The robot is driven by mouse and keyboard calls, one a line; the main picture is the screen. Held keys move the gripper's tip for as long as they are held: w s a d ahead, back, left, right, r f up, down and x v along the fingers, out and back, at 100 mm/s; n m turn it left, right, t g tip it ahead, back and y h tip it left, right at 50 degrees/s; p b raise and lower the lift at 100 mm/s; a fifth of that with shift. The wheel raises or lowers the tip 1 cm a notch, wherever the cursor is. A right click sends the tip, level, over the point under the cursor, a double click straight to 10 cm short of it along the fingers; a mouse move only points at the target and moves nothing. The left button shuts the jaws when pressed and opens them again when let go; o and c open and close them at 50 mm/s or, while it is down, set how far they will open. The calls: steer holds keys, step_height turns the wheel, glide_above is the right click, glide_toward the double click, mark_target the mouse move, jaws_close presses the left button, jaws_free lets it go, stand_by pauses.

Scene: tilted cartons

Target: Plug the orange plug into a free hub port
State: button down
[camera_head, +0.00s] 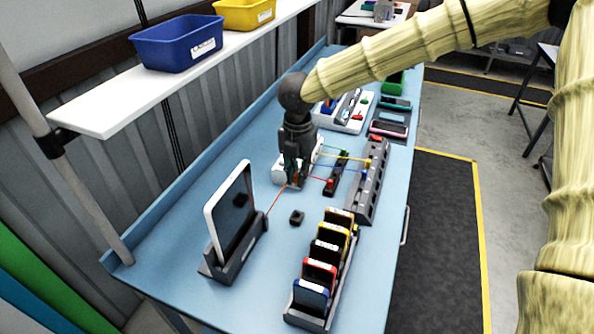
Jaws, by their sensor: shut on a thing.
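My gripper (292,172) points down at the middle of the blue bench and is shut on the orange plug (295,178), which is mostly hidden by the fingers. An orange cable (276,199) runs from the gripper down to the tablet stand (243,254). The grey hub (365,198) is a long block with a row of ports, to the right of my gripper and apart from it. Yellow, blue, red and green cables run near the hub. The ports are too small to tell which are free.
A tablet (231,212) stands in its stand at the front left. A rack (320,312) of several coloured devices is at the front. A small dark block (297,217) lies between them. A white shelf (180,72) with a blue bin (178,42) overhangs the left side.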

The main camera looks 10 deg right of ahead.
steer(key=shift+f+b, duration=0.8)
steer(key=shift+f, duration=1.7)
steer(key=shift+d+r, duration=0.1)
steer(key=shift+d, duration=0.05)
steer(key=s+d+p, duration=0.1)
steer(key=d+p, duration=0.6)
steer(key=d, duration=1)
steer(key=shift+d, duration=0.15)
stand_by(0.9)
steer(key=shift+p, duration=0.45)
steer(key=shift+f, duration=0.2)
steer(key=shift+f+b, duration=1.15)
steer(key=shift+f, duration=1.2)
